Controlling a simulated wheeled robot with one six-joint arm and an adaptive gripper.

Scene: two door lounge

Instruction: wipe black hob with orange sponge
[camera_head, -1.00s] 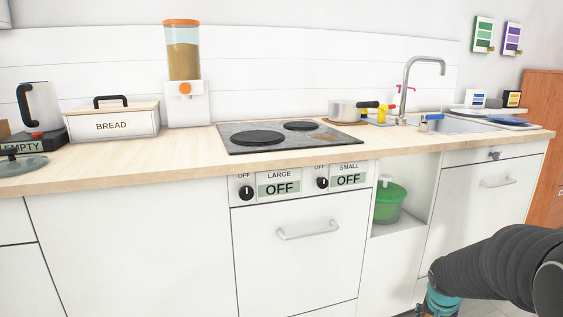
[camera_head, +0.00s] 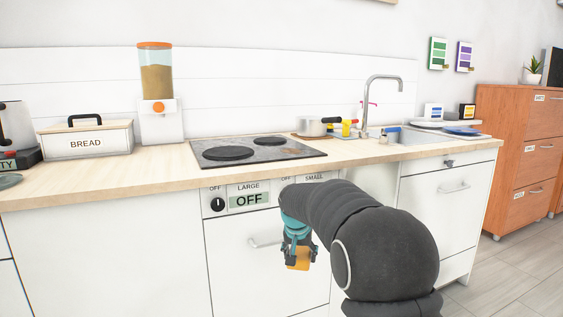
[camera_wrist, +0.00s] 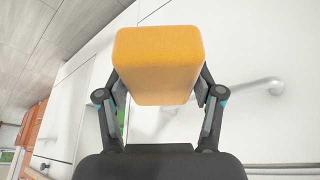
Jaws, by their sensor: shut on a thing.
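The black hob (camera_head: 258,151) is set into the wooden counter and has two dark round plates. Its surface looks smudged and greyish in places. My gripper (camera_head: 299,250) is shut on the orange sponge (camera_head: 299,259) and holds it in front of the cabinet below the hob, lower than the countertop. In the wrist view the sponge (camera_wrist: 160,62) is a rounded orange block held between the two fingers of my gripper (camera_wrist: 160,88). My arm hides part of the cabinet front and the small-plate knob.
A pot (camera_head: 312,126) stands behind the hob's right corner. A dispenser (camera_head: 158,95) and a bread box (camera_head: 86,138) stand to its left. The counter (camera_head: 120,172) has bare room left of the hob. The oven handle (camera_head: 262,243) juts out beside my gripper.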

